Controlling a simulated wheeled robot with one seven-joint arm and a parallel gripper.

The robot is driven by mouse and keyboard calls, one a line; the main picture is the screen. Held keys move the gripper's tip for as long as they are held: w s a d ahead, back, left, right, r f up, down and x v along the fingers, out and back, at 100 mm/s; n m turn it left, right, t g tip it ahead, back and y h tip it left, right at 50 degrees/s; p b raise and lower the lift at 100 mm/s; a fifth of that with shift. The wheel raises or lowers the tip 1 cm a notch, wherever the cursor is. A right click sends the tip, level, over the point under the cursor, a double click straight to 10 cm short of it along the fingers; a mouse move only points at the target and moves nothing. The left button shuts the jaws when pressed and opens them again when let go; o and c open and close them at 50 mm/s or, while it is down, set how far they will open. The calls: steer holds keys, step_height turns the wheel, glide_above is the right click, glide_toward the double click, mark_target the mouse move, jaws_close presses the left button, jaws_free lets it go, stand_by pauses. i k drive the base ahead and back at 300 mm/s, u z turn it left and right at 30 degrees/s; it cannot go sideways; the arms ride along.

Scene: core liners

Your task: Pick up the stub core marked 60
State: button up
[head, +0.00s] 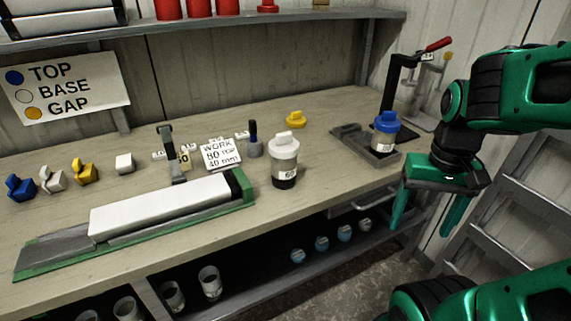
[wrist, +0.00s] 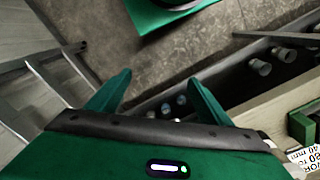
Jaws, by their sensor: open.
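In the wrist view the gripper (wrist: 160,92) is open over the floor and lower shelf.
A blue-capped piece (head: 385,135) stands in a dark tray (head: 368,155) to the right. A long white core in a green-ended liner (head: 165,203) lies left of the stub core. A yellow cap (head: 296,119) is behind it. A work card (head: 221,154) stands nearby.

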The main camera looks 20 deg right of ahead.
mark_target(284, 177)
steer(key=z, duration=1.8)
steer(key=k, duration=1.45)
steer(key=u, duration=0.45)
steer(key=i, duration=1)
steer(key=z, duration=0.05)
